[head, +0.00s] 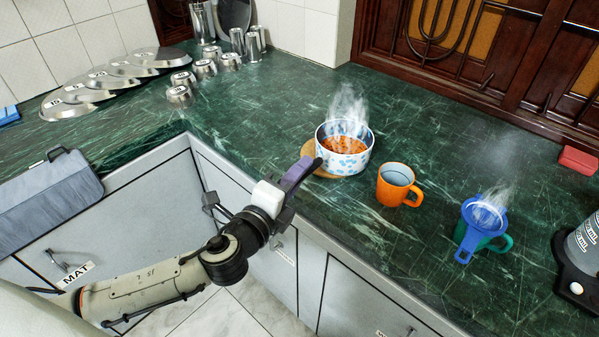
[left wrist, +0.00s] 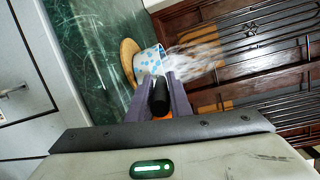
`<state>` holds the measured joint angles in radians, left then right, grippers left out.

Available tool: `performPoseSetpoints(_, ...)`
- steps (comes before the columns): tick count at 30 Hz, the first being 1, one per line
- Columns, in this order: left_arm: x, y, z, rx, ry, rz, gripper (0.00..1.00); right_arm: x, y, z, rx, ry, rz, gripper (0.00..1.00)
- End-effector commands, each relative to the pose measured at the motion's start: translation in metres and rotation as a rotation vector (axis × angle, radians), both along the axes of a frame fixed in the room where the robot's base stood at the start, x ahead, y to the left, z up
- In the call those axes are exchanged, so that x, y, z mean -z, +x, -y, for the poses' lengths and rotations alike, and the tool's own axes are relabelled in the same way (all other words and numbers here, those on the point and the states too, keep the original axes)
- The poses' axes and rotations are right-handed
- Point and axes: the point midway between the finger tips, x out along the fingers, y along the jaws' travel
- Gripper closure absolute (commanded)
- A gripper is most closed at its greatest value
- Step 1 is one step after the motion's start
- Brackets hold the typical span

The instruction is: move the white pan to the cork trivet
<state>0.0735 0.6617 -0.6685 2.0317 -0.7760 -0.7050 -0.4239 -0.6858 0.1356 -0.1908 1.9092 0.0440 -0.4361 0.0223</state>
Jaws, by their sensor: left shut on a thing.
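The white pan (head: 343,160), with blue spots and steaming orange-red food inside, is upright over the round cork trivet (head: 309,151). The trivet's edge shows at the pan's left and below it; I cannot tell whether the pan's base touches it. My left gripper (head: 301,172) is shut on the pan's dark handle. In the left wrist view the handle's black end (left wrist: 160,98) sits between the purple fingers, with the pan (left wrist: 150,66) beyond and the trivet (left wrist: 128,62) showing beside it. My right gripper is not in view.
An orange mug (head: 393,186) stands right of the pan. A blue strainer (head: 482,219) rests on a green mug, steaming. Steel lids (head: 113,74) and cups (head: 205,68) line the back left. A red box (head: 578,160) lies far right. Green counter behind the pan is clear.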

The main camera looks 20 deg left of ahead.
Motion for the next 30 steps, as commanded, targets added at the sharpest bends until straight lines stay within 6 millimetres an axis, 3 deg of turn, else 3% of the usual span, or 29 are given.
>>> performPoseSetpoints(5,0.001,0.001,0.000,0.000,-0.002,0.007,1.00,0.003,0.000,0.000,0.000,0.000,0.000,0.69)
performPoseSetpoints(6,0.002,0.000,0.000,-0.001,0.000,0.000,0.75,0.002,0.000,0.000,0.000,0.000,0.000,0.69)
performPoseSetpoints(9,0.002,0.000,0.000,-0.001,0.000,0.000,0.63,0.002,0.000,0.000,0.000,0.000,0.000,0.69)
performPoseSetpoints(20,0.000,-0.003,0.000,0.001,0.000,-0.001,0.63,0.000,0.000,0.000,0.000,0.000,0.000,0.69)
performPoseSetpoints(30,-0.004,-0.068,-0.007,0.001,0.000,-0.005,0.63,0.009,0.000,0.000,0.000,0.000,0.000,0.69)
